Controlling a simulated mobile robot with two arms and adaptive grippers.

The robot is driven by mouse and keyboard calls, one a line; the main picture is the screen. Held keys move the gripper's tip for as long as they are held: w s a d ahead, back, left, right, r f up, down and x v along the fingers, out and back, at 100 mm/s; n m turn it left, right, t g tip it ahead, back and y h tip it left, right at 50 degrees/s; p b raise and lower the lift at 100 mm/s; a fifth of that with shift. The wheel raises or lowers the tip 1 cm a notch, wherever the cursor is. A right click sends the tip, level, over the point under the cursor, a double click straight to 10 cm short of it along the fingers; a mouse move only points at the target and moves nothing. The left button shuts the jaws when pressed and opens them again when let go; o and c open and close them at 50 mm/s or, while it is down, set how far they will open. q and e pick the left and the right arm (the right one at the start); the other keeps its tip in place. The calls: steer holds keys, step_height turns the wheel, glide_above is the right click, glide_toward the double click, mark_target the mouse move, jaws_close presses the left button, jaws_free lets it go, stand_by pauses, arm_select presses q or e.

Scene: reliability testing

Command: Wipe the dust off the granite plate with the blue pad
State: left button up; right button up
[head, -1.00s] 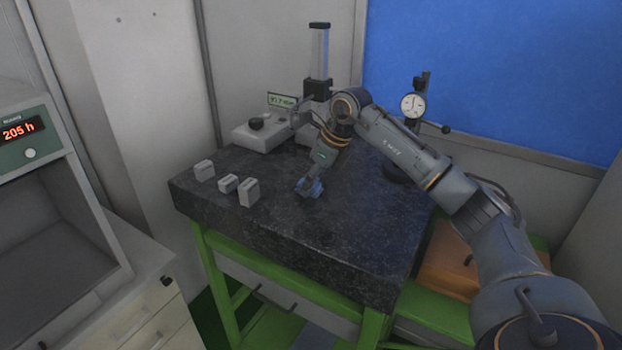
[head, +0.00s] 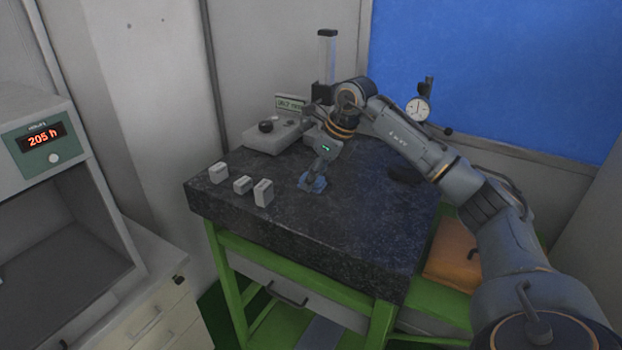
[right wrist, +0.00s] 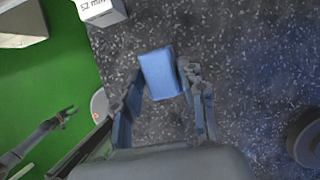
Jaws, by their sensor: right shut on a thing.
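The dark speckled granite plate (head: 345,238) lies on a green stand, and its surface also shows in the right wrist view (right wrist: 235,45). The blue pad (head: 313,184) is at the plate's middle, right of the small grey blocks. My right gripper (head: 317,175) points down and is shut on the blue pad (right wrist: 160,74), which sits between its fingertips (right wrist: 158,90). The pad looks to be at the plate's surface, but I cannot tell if it presses on it. A paler, dusty-looking patch (right wrist: 268,88) shows at the right in the wrist view. My left gripper is out of view.
Several grey gauge blocks (head: 263,193) stand near the plate's left edge. A height gauge (head: 327,60) and a grey instrument (head: 270,138) stand at the back. A dial gauge stand (head: 418,108) is behind my right arm. The plate's front is clear.

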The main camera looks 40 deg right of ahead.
step_height(320, 180, up, 3)
steer(key=shift+s+a+r+p, duration=0.1)
steer(key=shift+s+a+p, duration=0.05)
steer(key=shift+p, duration=0.65)
steer(key=shift+r, duration=0.25)
